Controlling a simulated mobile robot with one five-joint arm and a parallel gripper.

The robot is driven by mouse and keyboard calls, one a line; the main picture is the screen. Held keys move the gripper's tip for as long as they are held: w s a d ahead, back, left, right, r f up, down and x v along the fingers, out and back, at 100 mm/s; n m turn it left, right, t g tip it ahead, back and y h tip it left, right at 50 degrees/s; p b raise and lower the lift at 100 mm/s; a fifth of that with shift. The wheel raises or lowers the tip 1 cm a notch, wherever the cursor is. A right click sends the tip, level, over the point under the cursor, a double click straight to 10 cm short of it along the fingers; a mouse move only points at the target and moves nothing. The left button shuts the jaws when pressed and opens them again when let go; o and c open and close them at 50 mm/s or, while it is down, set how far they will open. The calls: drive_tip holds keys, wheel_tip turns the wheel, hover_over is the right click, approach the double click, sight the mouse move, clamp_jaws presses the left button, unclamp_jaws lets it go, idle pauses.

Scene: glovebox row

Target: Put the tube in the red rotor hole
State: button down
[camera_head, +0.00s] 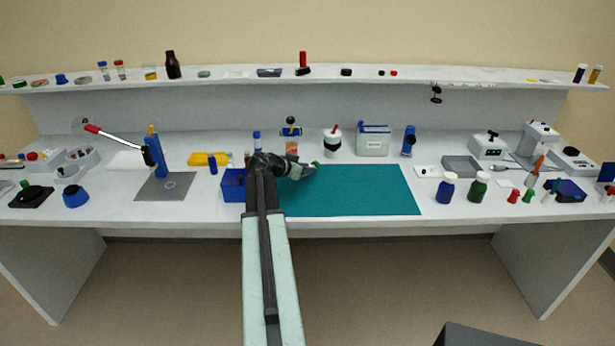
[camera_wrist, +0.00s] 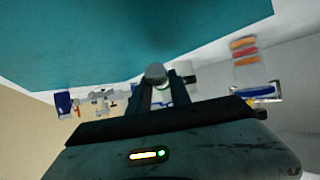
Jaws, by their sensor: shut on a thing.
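My gripper (camera_head: 310,170) is over the left part of the teal mat (camera_head: 365,190), at its far side. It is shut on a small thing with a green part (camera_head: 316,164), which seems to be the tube. In the wrist view, my gripper (camera_wrist: 162,88) has a round grey end (camera_wrist: 155,72) between its fingertips; the rest of the tube is mostly hidden. A grey device with a round, holed top (camera_head: 83,157) stands at the far left and may be the rotor. Its hole colours are too small to tell.
A blue box (camera_head: 233,184) stands just left of my gripper. A white cup with a black band (camera_head: 332,142) and a white box (camera_head: 373,140) stand behind the mat. Two bottles, blue (camera_head: 447,187) and green (camera_head: 479,186), stand to its right. The mat is otherwise clear.

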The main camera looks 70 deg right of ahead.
sight(308, 182)
drive_tip(key=shift+d+f, duration=0.2)
drive_tip(key=shift+d, duration=0.55)
drive_tip(key=f+b, duration=0.3)
drive_tip(key=b, duration=0.1)
drive_tip(key=shift+a+f, duration=0.25)
drive_tip(key=shift+f, duration=0.1)
drive_tip(key=shift+r, duration=0.2)
drive_tip(key=shift+f, duration=0.15)
drive_tip(key=c, duration=1.2)
unclamp_jaws()
